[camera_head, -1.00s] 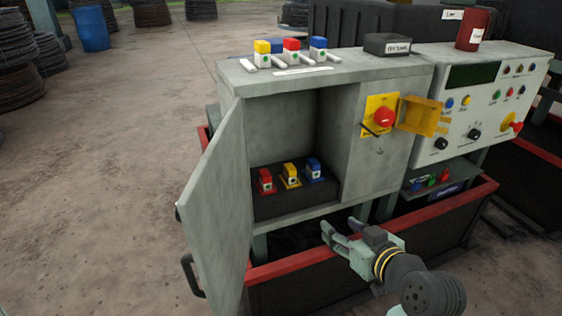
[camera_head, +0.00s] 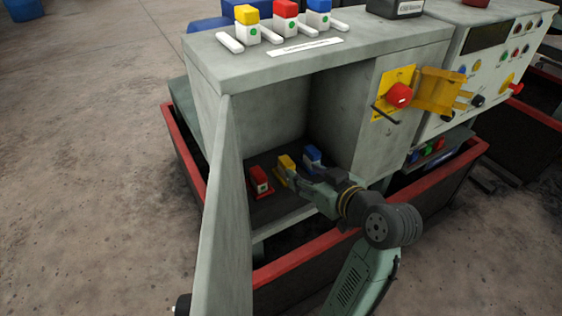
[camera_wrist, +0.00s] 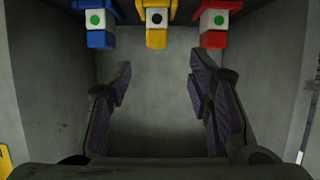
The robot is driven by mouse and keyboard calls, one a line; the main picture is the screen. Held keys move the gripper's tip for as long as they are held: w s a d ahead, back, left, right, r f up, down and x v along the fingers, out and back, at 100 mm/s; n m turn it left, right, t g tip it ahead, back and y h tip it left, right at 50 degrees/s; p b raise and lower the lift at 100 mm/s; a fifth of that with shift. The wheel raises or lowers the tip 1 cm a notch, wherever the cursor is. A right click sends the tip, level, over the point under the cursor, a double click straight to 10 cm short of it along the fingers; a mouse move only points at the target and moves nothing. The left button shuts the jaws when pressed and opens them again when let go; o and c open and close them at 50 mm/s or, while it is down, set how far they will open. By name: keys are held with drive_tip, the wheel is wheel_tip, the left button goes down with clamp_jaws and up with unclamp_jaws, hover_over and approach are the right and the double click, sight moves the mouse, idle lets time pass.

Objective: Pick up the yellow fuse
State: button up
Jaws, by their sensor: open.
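The yellow fuse (camera_head: 286,163) stands in the open cabinet, between a red fuse (camera_head: 259,180) and a blue fuse (camera_head: 312,157). In the wrist view the yellow fuse (camera_wrist: 156,18) is at the top middle, with a dark dot on its pale face; its neighbours show green dots. My gripper (camera_head: 290,178) is inside the cabinet opening, close to the yellow fuse, and partly hides its lower part. In the wrist view my gripper (camera_wrist: 160,80) has its fingers wide apart with nothing between them. The yellow fuse lies beyond the fingertips, roughly centred on the gap.
The cabinet door (camera_head: 225,210) stands open at left. A second yellow-topped fuse (camera_head: 247,22), with red and blue ones, stands on the cabinet top. A red switch (camera_head: 400,94) and an open yellow cover (camera_head: 438,92) are on the right front. Cabinet walls flank my gripper.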

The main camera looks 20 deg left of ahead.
sight(289, 164)
drive_tip(key=x, duration=0.4)
drive_tip(key=shift+w+a+f, duration=0.15)
drive_tip(key=shift+a, duration=0.1)
drive_tip(key=p+x, duration=0.1)
drive_tip(key=x, duration=0.4)
drive_tip(key=shift+w+f+p, duration=0.25)
drive_tip(key=shift+w+p, duration=0.15)
clamp_jaws()
